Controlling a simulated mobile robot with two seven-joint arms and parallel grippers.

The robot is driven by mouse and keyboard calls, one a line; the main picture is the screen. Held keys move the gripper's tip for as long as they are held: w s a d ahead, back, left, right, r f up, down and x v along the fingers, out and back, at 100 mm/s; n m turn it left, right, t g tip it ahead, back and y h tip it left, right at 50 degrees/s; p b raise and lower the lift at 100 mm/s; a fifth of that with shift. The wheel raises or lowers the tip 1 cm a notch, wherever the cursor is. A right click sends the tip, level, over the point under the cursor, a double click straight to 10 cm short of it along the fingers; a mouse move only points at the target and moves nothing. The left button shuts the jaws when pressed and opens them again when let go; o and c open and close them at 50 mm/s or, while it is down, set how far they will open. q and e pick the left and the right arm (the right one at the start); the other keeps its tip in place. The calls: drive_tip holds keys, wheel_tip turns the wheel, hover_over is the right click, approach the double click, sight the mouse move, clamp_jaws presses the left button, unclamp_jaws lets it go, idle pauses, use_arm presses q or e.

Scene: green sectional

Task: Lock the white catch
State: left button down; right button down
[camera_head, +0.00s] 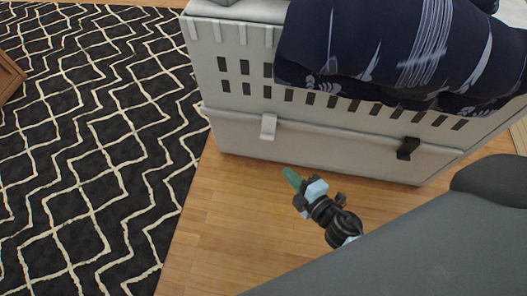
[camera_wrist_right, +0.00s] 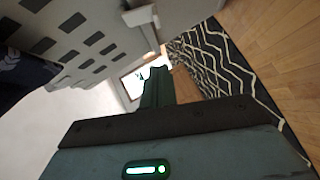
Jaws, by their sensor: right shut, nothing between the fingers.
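The white catch (camera_head: 268,127) is a small tab on the side of a light grey slotted crate (camera_head: 320,140), set at the ledge below the slots. It also shows in the right wrist view (camera_wrist_right: 143,17), at the top. I cannot tell from its pose whether it is locked. My right gripper (camera_head: 291,178) has green fingertips and is shut and empty. It is just in front of the crate, below and slightly right of the white catch, apart from it. The green fingers show in the wrist view (camera_wrist_right: 157,88). My left gripper is out of view.
A black catch (camera_head: 407,148) sits on the same crate side, further right. A dark blue patterned cushion or cloth (camera_head: 390,45) lies over the crate's top. A black-and-cream rug (camera_head: 90,150) covers the left. Bare wood floor (camera_head: 220,235) is clear in front of the crate.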

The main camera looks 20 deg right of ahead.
drive_tip(key=shift+w+a+f, duration=0.15)
drive_tip(key=shift+w, duration=0.05)
drive_tip(key=shift+w, duration=0.15)
drive_tip(key=b, duration=0.2)
approach(263, 138)
drive_tip(key=w+a, duration=0.2)
drive_tip(key=a, duration=0.1)
drive_tip(key=shift+w+d+f+b, duration=0.25)
drive_tip(key=shift+w+d+b, duration=0.05)
drive_tip(key=shift+w, duration=0.25)
drive_tip(key=shift+w+d+f+b, duration=0.25)
drive_tip(key=shift+w+d+b, duration=0.1)
drive_tip(key=shift+w, duration=0.25)
drive_tip(key=shift+w+d+f+b, duration=0.25)
drive_tip(key=shift+w+b, duration=0.05)
drive_tip(key=shift+w, duration=0.25)
